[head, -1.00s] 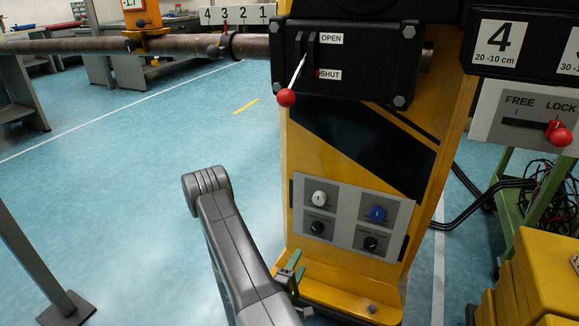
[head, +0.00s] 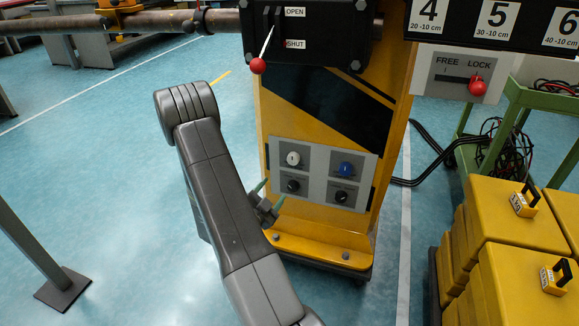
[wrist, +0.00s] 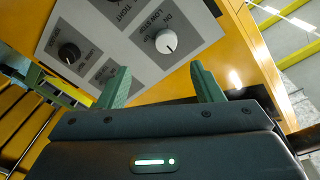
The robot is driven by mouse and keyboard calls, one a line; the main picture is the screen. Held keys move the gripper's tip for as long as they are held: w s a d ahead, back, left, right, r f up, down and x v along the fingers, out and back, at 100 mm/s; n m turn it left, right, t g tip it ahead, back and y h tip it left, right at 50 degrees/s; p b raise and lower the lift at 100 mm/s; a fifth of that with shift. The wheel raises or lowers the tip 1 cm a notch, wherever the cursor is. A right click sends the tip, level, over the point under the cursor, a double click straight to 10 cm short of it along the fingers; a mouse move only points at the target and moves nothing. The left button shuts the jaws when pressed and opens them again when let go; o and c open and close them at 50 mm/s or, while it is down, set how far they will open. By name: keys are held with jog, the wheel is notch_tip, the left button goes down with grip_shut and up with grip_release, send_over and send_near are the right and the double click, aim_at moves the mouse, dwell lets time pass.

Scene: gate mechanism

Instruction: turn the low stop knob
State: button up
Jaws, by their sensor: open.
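The low stop knob (head: 293,158) is a round white knob at the top left of a grey panel (head: 325,146) on the yellow machine post. My gripper (head: 268,198) is open, with green fingers, at the panel's lower left edge in the head view. In the wrist view the knob lies just beyond the gap between my fingertips (wrist: 160,68), apart from both. Nothing is held.
A blue knob (head: 345,169) and two black knobs, one lower left (head: 292,186) and one lower right (head: 341,196), share the panel. A red-tipped lever (head: 258,66) hangs above. Yellow weights (head: 505,215) stand right. Open floor lies left.

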aim_at(292, 161)
jog(key=w+d+m, duration=0.1)
jog(key=w+d, duration=0.1)
jog(key=w, duration=0.2)
jog(key=w+d+r+m+b, duration=0.1)
jog(key=w, duration=0.3)
jog(key=w+d+m, duration=0.1)
jog(key=w+d, duration=0.1)
jog(key=w, duration=0.2)
jog(key=shift+w+d+r+m+b, duration=0.3)
jog(key=shift+r+b, duration=0.05)
jog(key=shift+r, duration=0.05)
jog(key=shift+c, duration=0.2)
jog(key=c, duration=1)
